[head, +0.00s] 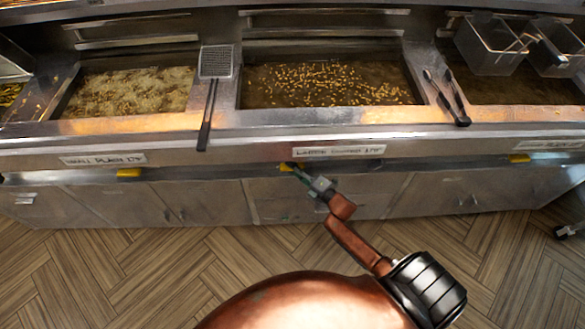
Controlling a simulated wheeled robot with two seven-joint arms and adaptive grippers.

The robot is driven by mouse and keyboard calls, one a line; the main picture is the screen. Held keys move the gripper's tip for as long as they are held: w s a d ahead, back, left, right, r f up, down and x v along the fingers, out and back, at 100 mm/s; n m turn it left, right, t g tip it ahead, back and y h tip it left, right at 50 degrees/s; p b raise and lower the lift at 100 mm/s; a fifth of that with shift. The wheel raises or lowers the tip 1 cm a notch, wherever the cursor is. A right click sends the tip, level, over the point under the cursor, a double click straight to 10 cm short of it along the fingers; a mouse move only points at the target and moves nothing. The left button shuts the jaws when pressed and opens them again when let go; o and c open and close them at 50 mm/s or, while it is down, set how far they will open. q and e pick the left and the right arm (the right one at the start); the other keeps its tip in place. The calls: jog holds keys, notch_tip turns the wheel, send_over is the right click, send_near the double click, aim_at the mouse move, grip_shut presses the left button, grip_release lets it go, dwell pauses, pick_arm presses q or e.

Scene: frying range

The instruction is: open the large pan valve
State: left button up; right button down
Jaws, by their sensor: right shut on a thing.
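The yellow valve handle (284,167) of the large pan sits under the front edge of the fryer, just below the middle label. My right gripper (292,169) reaches it from the lower right and is shut on it. The fingers partly cover the handle, so its exact turn is hard to tell. The large pan (325,84) above holds dark oil with many small golden pieces. My left gripper is not in view.
Other yellow handles show at the left (129,172) and right (519,158). A skimmer (215,63) and black-handled tongs (447,95) lie between the pans. Wire baskets (490,45) hang at the right. Steel cabinets stand below; the wood floor in front is clear.

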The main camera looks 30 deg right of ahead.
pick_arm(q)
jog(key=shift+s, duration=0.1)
